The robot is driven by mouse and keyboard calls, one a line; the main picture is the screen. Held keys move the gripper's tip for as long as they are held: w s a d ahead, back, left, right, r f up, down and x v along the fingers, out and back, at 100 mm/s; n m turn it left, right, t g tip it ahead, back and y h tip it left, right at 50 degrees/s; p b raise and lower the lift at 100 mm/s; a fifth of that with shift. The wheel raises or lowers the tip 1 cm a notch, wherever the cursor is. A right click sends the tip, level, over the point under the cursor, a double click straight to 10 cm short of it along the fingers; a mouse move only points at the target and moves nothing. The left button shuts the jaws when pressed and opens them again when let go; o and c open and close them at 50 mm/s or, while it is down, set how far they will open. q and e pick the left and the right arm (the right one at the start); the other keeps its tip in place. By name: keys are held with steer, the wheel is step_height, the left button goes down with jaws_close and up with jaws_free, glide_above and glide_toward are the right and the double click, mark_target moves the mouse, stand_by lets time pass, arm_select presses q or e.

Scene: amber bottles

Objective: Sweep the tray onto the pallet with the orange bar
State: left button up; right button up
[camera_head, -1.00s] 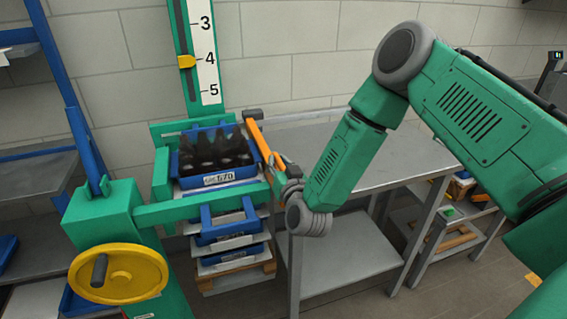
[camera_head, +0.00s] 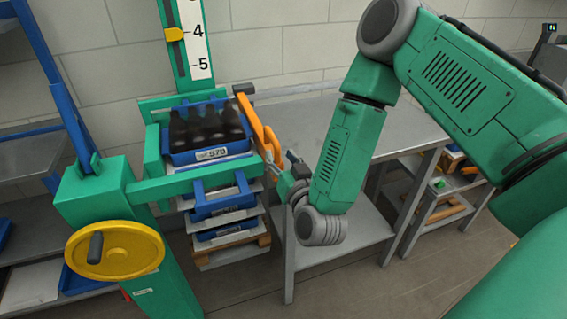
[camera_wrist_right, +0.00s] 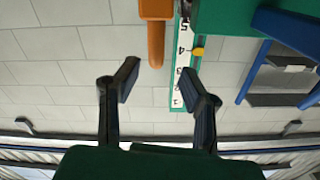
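The orange bar (camera_head: 250,117) slants along the tray's right side. My right gripper (camera_head: 284,172) is near the bar's lower end. In the right wrist view, its two fingers (camera_wrist_right: 158,86) are spread, and the bar (camera_wrist_right: 156,30) shows beyond the gap between them, apparently ungripped. My left gripper is out of view.
A yellow handwheel (camera_head: 130,250) and green post stand at the front left. A numbered scale (camera_head: 200,45) with a yellow pointer rises behind the tray. A grey table (camera_head: 330,120) stands right of the bar, its top bare. Blue-framed shelves (camera_head: 35,155) are at the left.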

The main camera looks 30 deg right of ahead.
steer(key=shift+v, duration=1.35)
steer(key=shift+a, duration=0.1)
steer(key=s+a+f+n+g+y+b, duration=0.2)
steer(key=s+a+f+g+y+b, duration=0.3)
steer(key=f, duration=0.6)
steer(key=s+a+f+n+g, duration=0.15)
steer(key=s+f+g, duration=0.35)
steer(key=f, duration=0.5)
steer(key=s+d+f+n+g+b, duration=0.1)
steer(key=s+d+f+g, duration=0.1)
steer(key=s, duration=0.7)
steer(key=s+d+f+n+g+h+b, duration=0.1)
steer(key=s+f+g+b, duration=0.1)
steer(key=s+f+g, duration=0.3)
steer(key=s+f, duration=0.1)
steer(key=s, duration=0.3)
steer(key=shift+s+d+f+b, duration=0.3)
steer(key=shift+s+d, duration=0.05)
steer(key=shift+d, duration=0.05)
steer(key=shift+w, duration=0.15)
